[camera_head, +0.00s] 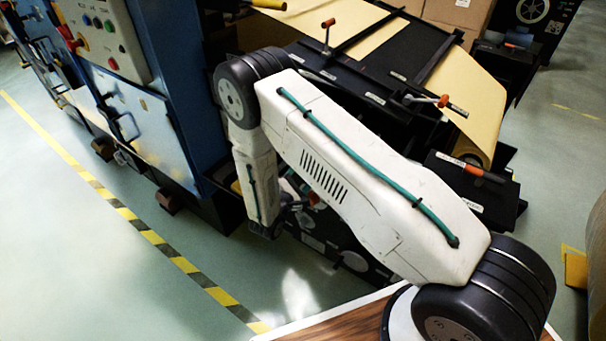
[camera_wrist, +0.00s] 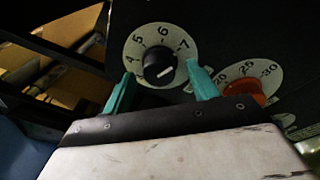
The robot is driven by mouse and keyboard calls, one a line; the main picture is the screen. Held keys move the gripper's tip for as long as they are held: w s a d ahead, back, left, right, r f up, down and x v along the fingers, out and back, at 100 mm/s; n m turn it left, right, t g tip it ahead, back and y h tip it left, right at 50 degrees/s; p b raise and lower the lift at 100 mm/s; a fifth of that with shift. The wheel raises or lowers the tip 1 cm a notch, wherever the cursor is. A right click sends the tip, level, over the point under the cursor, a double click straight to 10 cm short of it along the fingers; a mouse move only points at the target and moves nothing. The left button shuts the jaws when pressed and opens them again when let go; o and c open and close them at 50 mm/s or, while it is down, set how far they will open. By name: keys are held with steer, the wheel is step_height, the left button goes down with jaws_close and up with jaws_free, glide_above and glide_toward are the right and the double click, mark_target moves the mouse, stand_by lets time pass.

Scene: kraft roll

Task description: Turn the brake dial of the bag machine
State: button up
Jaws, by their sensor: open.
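In the wrist view a black knob (camera_wrist: 158,69) sits on a pale round dial (camera_wrist: 141,41) marked 4 to 7. Its white pointer line aims to the right and slightly up. I cannot read a label telling which is the brake dial. My gripper (camera_wrist: 160,68) is open, one teal finger on each side of the black knob; I cannot tell whether they touch it. In the head view my arm largely hides the gripper and the dials.
The bag machine's blue cabinet (camera_head: 183,85) stands left, with a button panel (camera_head: 103,38). Kraft paper (camera_head: 462,88) runs over the black frame at the upper right. Orange-handled levers (camera_head: 470,170) stick out there. Green floor with a striped line (camera_head: 150,236) is clear at left.

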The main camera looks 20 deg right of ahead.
steer(key=shift+w+d, duration=0.4)
steer(key=shift+d, duration=0.1)
steer(key=c, duration=0.9)
steer(key=shift+c, duration=0.2)
